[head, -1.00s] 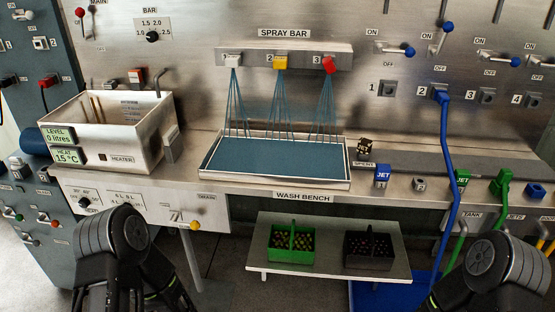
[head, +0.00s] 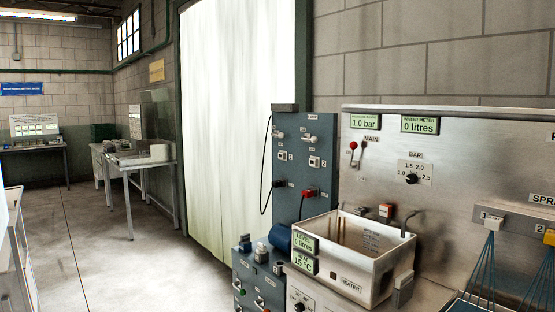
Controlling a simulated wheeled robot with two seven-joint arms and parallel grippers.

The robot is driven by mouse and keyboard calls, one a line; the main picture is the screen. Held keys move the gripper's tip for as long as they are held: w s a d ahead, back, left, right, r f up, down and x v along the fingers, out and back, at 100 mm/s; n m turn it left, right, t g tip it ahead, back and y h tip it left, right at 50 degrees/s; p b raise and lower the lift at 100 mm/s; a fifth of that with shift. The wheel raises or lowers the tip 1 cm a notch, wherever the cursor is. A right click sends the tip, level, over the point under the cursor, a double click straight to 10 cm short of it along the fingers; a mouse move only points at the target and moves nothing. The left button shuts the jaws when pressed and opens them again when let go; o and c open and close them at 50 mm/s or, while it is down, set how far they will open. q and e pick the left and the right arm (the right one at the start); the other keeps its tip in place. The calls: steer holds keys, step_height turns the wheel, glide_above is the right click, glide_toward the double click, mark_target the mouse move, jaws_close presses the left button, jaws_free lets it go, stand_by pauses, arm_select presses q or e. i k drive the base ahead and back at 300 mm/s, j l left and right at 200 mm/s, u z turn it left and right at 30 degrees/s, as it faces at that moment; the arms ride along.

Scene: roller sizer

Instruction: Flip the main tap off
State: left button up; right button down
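The main tap (head: 352,147) is a small lever with a red knob, on the steel back panel at the right of the head view. It sits just left of the MAIN label (head: 371,139). The red knob is at the upper end; the exact lever angle is too small to tell. Above it, a pressure display (head: 365,121) reads 1.0 bar and a water meter display (head: 420,125) reads 0 litres. Blue spray lines (head: 486,262) hang from the spray bar (head: 508,220) at the right edge. Neither of my grippers is in view.
A BAR dial (head: 411,179) is right of the tap. An open steel heater tank (head: 352,285) stands below it. A grey-blue panel (head: 318,150) with switches and a red plug is to the left. Open concrete floor (head: 110,255) lies at left, with tables beyond.

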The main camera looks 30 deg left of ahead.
mark_target(353, 145)
steer(key=u, duration=0.5)
steer(key=i+j, duration=0.1)
steer(key=i, duration=0.25)
steer(key=i+j+z, duration=0.1)
steer(key=i, duration=0.25)
steer(key=i+j+z, duration=0.1)
steer(key=j, duration=0.3)
steer(key=i+j+z, duration=0.1)
steer(key=i+j, duration=0.15)
steer(key=j, duration=0.2)
steer(key=i+j, duration=0.15)
steer(key=j, duration=0.3)
steer(key=i+j+z, duration=0.15)
steer(key=j, duration=0.3)
steer(key=i+j+z, duration=0.1)
steer(key=j, duration=0.35)
steer(key=i+j+z, duration=0.1)
steer(key=j, duration=0.35)
steer(key=i+j+z, duration=0.1)
steer(key=j, duration=0.4)
steer(key=k+j, duration=0.1)
steer(key=j, duration=0.6)
